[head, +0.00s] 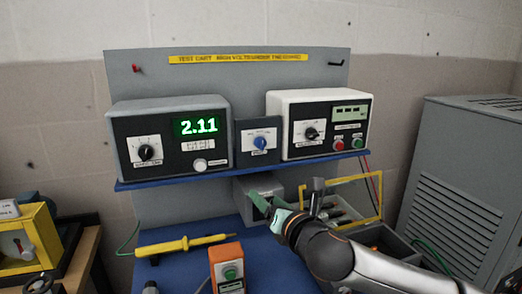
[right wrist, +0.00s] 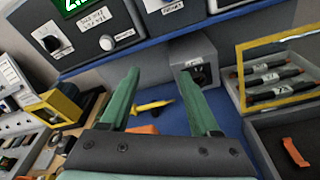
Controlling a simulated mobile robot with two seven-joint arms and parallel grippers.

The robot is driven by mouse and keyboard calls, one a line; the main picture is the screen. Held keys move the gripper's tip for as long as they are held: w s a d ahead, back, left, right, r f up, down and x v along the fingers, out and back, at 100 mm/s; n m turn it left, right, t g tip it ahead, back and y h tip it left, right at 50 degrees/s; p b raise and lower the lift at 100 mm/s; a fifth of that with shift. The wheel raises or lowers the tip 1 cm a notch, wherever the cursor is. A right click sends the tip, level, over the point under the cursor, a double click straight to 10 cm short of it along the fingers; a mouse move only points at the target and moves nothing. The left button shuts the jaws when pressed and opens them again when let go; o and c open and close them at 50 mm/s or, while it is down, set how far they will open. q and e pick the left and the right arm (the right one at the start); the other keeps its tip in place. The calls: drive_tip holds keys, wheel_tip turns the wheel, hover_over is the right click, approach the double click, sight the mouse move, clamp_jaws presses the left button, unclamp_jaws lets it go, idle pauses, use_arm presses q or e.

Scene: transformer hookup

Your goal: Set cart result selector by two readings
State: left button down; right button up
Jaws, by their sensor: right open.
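The left meter (head: 170,140) on the blue shelf shows 2.11 in green digits and has a black dial. The white-cased right meter (head: 318,124) has a pale green display, too small to read, a black dial and red and green buttons. A small dark box with a blue knob (head: 260,143) stands between them. Below the shelf, a grey box (head: 264,183) is partly hidden by my right gripper (head: 268,207); its dark knob shows in the right wrist view (right wrist: 198,75). Which is the result selector is unclear. My right gripper is open and empty, its green fingers (right wrist: 163,98) apart.
A yellow probe (head: 185,245) and an orange box with a green button (head: 229,268) are on the blue worktop. A yellow-framed tray (right wrist: 280,70) holds several dark labelled pieces at right. A grey louvred cabinet (head: 455,190) stands far right.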

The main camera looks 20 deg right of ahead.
sight(263, 140)
drive_tip(key=w+d+r+n+t+h, duration=0.1)
drive_tip(key=d+r+n, duration=0.1)
drive_tip(key=r, duration=0.2)
drive_tip(key=w+d+r+n+t, duration=0.1)
drive_tip(key=d+r+n, duration=0.1)
drive_tip(key=r+n, duration=0.15)
drive_tip(key=shift+m, duration=0.55)
drive_tip(key=w, duration=0.8)
drive_tip(key=w+a+p, duration=0.1)
drive_tip(key=w, duration=0.3)
drive_tip(key=shift+w+r, duration=0.15)
drive_tip(key=shift+r, duration=0.15)
clamp_jaws()
